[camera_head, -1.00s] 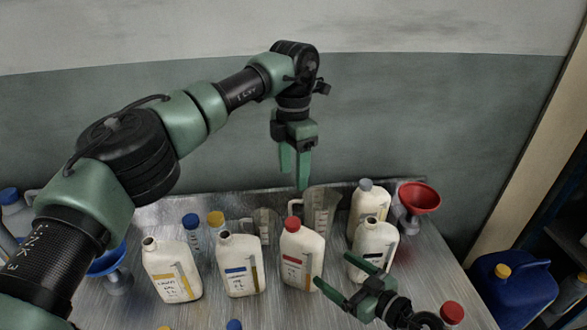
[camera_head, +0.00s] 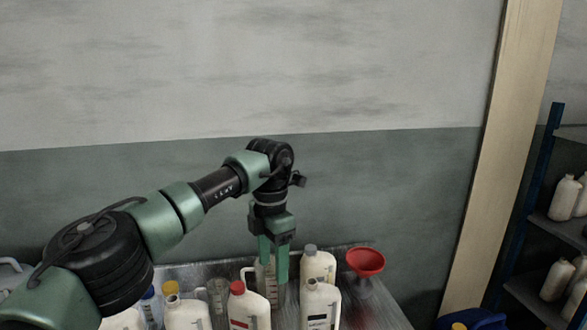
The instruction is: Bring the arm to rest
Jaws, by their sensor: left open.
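My left arm comes in from the left and bends down at the wrist. My left gripper (camera_head: 273,270) points down with its two green fingers apart and nothing seen between them. It is in front of a clear measuring jug (camera_head: 267,275) in the view, and I cannot tell whether they touch. A white bottle with a red cap (camera_head: 243,308) stands just left of the fingers. A white bottle with a grey cap (camera_head: 318,264) stands to their right. My right gripper is not in view.
An open white bottle (camera_head: 321,304) and a red funnel (camera_head: 366,262) stand to the right on the metal table (camera_head: 385,310). A shelf (camera_head: 560,231) with bottles is far right. The wall above is clear.

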